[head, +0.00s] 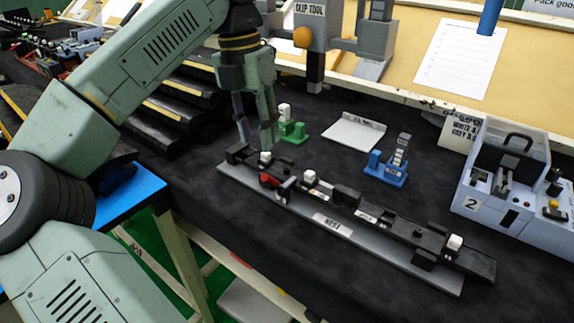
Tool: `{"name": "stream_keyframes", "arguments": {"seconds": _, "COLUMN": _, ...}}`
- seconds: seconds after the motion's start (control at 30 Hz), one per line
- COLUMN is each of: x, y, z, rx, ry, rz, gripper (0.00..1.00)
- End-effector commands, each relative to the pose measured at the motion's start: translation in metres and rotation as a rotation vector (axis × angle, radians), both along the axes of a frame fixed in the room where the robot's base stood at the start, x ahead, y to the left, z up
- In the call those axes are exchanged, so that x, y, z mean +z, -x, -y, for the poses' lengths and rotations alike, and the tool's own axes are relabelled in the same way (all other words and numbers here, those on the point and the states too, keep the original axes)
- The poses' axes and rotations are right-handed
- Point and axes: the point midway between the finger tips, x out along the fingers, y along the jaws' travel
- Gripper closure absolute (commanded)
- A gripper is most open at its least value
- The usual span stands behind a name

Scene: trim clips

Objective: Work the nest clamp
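The nest (333,223) is a long grey base plate carrying a black trim strip, and it runs diagonally across the dark bench top. A small red part (269,181), which looks like the clamp's handle, sits near its left end beside a dark upright block. White-topped blocks (310,177) stand along the strip. My gripper (257,144) points down over the left end of the nest, behind and slightly left of the red part. Its two fingers are apart with nothing visible between them. I cannot tell whether the fingertips touch anything.
A green holder (293,132), a white tray (353,132) and a blue holder (386,172) stand behind the nest. The clip tool (316,40) is at the back. A grey machine marked 2 (510,190) stands on the right. Black stepped trays (165,125) are at left.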

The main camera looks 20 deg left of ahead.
Motion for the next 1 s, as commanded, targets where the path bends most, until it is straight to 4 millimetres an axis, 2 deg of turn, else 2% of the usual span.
{"name": "stream_keyframes", "arguments": {"seconds": 0.13, "x": -0.004, "y": -0.001, "z": 0.001, "rx": -0.004, "ry": 0.001, "rz": -0.005, "gripper": 0.66}}
{"name": "stream_keyframes", "arguments": {"seconds": 0.27, "x": -0.017, "y": -0.001, "z": 0.003, "rx": -0.003, "ry": 0.002, "rz": -0.004, "gripper": 0.66}}
{"name": "stream_keyframes", "arguments": {"seconds": 0.7, "x": -0.09, "y": 0.001, "z": 0.011, "rx": -0.003, "ry": 0.001, "rz": -0.004, "gripper": 0.66}}
{"name": "stream_keyframes", "arguments": {"seconds": 0.8, "x": -0.102, "y": 0.002, "z": 0.013, "rx": -0.002, "ry": 0.001, "rz": -0.003, "gripper": 0.66}}
{"name": "stream_keyframes", "arguments": {"seconds": 1.0, "x": -0.108, "y": 0.002, "z": 0.014, "rx": -0.002, "ry": 0.002, "rz": -0.003, "gripper": 0.66}}
